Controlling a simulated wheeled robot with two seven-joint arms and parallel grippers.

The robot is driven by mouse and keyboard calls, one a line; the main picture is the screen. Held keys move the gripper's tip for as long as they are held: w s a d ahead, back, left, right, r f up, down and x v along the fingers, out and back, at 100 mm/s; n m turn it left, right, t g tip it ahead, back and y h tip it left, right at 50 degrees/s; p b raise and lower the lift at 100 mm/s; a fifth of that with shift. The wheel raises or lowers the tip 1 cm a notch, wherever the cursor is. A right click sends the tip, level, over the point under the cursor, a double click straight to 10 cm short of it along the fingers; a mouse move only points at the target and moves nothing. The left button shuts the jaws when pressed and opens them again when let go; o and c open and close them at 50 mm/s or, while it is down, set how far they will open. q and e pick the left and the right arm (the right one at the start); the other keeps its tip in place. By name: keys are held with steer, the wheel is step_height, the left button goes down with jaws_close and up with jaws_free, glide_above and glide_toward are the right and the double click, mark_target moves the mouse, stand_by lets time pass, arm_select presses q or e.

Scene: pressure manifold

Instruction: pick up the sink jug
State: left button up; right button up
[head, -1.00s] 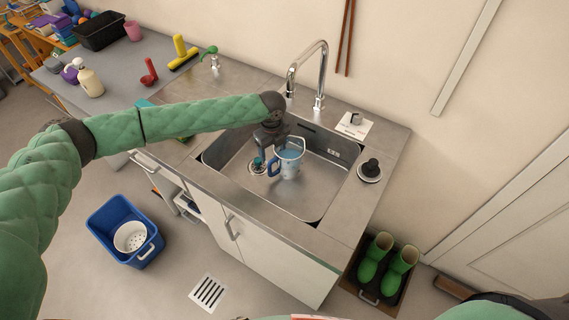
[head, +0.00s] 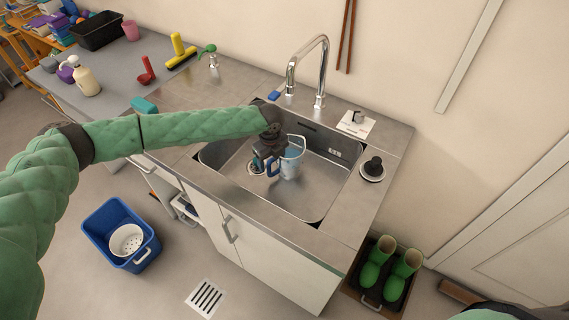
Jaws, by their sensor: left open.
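The sink jug (head: 291,166) is a clear jug with a blue handle and bluish contents. It stands upright in the steel sink basin (head: 322,198), left of its middle. My left gripper (head: 264,168) is dark and points down into the basin at the jug's handle side. Its jaws are open near the blue handle. The gripper partly hides the handle, and I cannot tell whether the fingers are around it or touching it. My right gripper is not in view.
A chrome tap (head: 320,75) arches behind the basin. A black knob (head: 373,168) is on the right rim, and a white plate with a control (head: 356,122) at the back. A blue bucket (head: 121,235) and green boots (head: 390,268) stand on the floor.

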arm_select(q)
steer(key=c, duration=1.3)
jaws_close()
steer(key=shift+r, duration=0.15)
